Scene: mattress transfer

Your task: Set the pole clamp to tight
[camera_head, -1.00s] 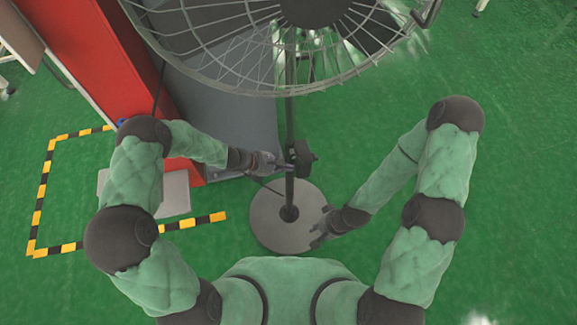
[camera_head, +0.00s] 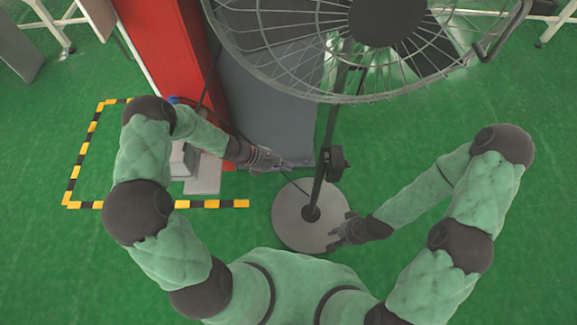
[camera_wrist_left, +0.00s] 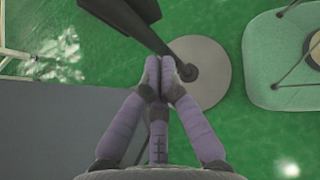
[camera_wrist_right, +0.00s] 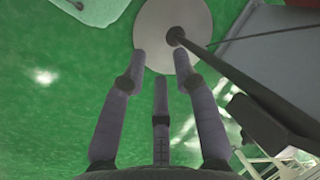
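A large caged fan (camera_head: 390,20) stands on a dark pole (camera_head: 326,130) with a round grey base (camera_head: 290,215). The pole clamp (camera_head: 335,162) is a dark lump with a knob partway up the pole. It seems to show as a dark block at the top of the left wrist view (camera_wrist_left: 147,10) and in the right wrist view (camera_wrist_right: 265,120). My left gripper (camera_head: 284,164) is left of the clamp, apart from it. Its fingertips (camera_wrist_left: 160,72) are together with nothing seen between them. My right gripper (camera_head: 338,233) is open and empty, low beside the pole over the base. The clamp's setting cannot be read.
A red column (camera_head: 170,50) and a grey panel (camera_head: 265,110) stand behind my left arm. A dark cable (camera_head: 225,120) hangs near them. Yellow-black floor tape (camera_head: 72,185) marks a zone at left. Green floor is open to the right.

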